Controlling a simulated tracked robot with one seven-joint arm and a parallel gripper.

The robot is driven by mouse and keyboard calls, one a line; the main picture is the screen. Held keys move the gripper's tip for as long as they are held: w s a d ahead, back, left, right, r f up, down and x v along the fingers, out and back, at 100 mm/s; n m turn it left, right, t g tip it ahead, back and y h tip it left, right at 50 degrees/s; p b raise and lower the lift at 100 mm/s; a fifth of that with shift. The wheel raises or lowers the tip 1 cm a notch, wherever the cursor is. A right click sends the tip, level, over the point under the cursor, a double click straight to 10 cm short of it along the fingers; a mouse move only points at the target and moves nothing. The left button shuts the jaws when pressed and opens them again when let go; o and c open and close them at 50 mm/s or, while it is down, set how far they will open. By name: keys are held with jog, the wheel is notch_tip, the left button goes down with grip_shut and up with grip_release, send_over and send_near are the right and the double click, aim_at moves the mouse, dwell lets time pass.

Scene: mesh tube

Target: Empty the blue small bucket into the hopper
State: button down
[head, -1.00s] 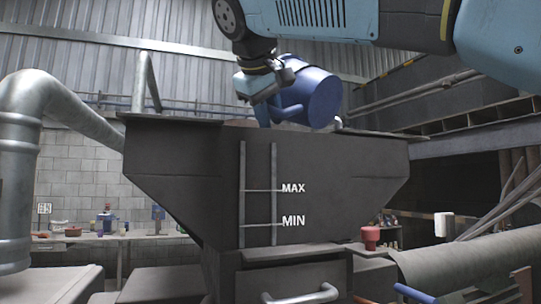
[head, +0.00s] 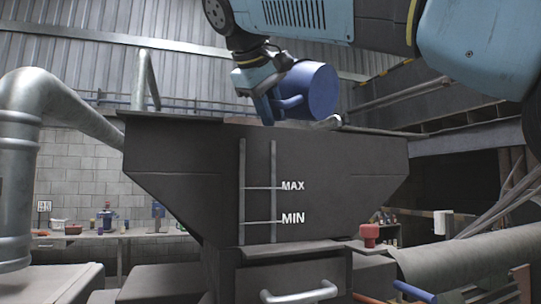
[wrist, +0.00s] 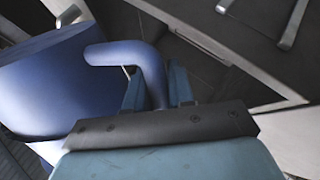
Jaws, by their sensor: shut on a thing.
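The blue small bucket (head: 316,90) is held above the right part of the hopper's rim in the head view. It is tilted on its side, with its round base toward the camera. My gripper (head: 268,108) is shut on its blue handle. In the wrist view the bucket (wrist: 45,85) fills the left side, and its curved handle (wrist: 130,55) runs between the fingers of my gripper (wrist: 158,92). The bucket's mouth and contents are hidden. The dark hopper (head: 330,165) is wide at the top and narrows below. It carries MAX and MIN marks.
A large grey pipe (head: 18,190) stands at the left. A bench with several small things (head: 110,235) is behind it. A red knob-like piece (head: 369,235) sits right of the hopper's base, near a wide grey roll (head: 450,262). A metal handle (head: 300,292) is low in front.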

jog(key=shift+w+a+f+h, duration=0.1)
jog(key=shift+a+f+h, duration=0.05)
jog(key=shift+f+h, duration=0.2)
jog(key=shift+r+p, duration=0.2)
jog(key=shift+p, duration=0.1)
jog(key=shift+f, duration=0.2)
dwell(0.6)
